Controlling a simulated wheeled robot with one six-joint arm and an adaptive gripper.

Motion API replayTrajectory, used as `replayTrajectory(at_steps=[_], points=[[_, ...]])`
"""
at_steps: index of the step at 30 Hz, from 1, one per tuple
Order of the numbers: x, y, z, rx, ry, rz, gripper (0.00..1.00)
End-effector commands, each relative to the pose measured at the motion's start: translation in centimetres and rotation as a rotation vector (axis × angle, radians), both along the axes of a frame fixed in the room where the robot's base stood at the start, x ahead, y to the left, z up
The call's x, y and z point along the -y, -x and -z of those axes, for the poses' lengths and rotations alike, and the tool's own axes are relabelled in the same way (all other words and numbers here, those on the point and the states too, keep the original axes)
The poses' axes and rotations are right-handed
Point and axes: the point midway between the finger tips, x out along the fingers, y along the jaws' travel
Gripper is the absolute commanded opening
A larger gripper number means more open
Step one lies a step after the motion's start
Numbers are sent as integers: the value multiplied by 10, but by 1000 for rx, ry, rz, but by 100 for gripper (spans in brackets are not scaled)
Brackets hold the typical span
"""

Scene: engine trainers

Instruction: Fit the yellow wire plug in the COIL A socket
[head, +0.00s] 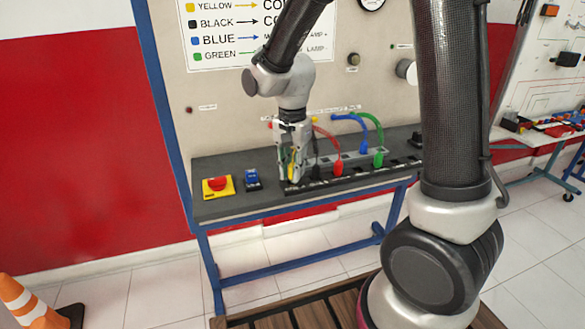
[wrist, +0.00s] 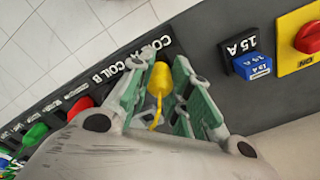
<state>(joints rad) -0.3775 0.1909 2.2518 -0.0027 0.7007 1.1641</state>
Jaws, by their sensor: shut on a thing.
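My gripper (head: 291,176) is over the socket strip on the bench, pointing down, with its fingers closed around the yellow wire plug (head: 291,170). In the wrist view the yellow plug (wrist: 158,80) sits between the green-padded fingers of my gripper (wrist: 160,88), its yellow wire trailing toward the wrist. The COIL A label (wrist: 152,50) is right beside the plug's far end, and the COIL B label (wrist: 112,78) is to its left. The COIL A socket is hidden beneath the plug and fingers; I cannot tell whether the plug is in it.
A black plug (head: 315,172), red plug (head: 337,167), blue plug (head: 364,149) and green plug (head: 378,159) stand along the strip to the right. A blue 15 A block (head: 252,180) and a red knob (head: 216,186) on a yellow plate are to the left.

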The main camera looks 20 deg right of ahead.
Motion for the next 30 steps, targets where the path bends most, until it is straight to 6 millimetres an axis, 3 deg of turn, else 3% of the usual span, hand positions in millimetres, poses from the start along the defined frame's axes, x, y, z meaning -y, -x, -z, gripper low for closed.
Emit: replayTrajectory(at_steps=[30], points=[[0, 0, 13, 0, 0, 0, 3]])
